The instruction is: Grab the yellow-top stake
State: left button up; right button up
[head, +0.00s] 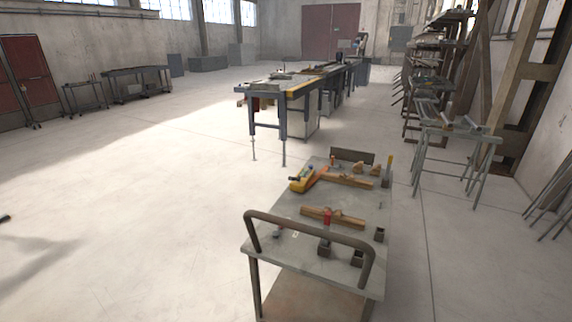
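The yellow-top stake (389,164) stands upright at the far right corner of the cart (297,247), with its lower part dark. No gripper is near it. A small dark tip (5,218) shows at the left edge of the head view; it may be part of my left gripper, but its fingers cannot be made out. My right gripper is not in view.
On the cart are a red-topped stake (327,217), wooden pieces (345,219), an orange-yellow tool (304,181) and dark square sockets (379,235). A curved handle (305,231) rises at the near end. A long workbench (290,91) stands behind. Floor left of the cart is clear.

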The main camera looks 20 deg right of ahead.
aim_at(391, 158)
jog(key=l+u, duration=0.35)
jog(key=l, duration=0.3)
jog(key=l+u, duration=0.4)
jog(key=l, duration=0.3)
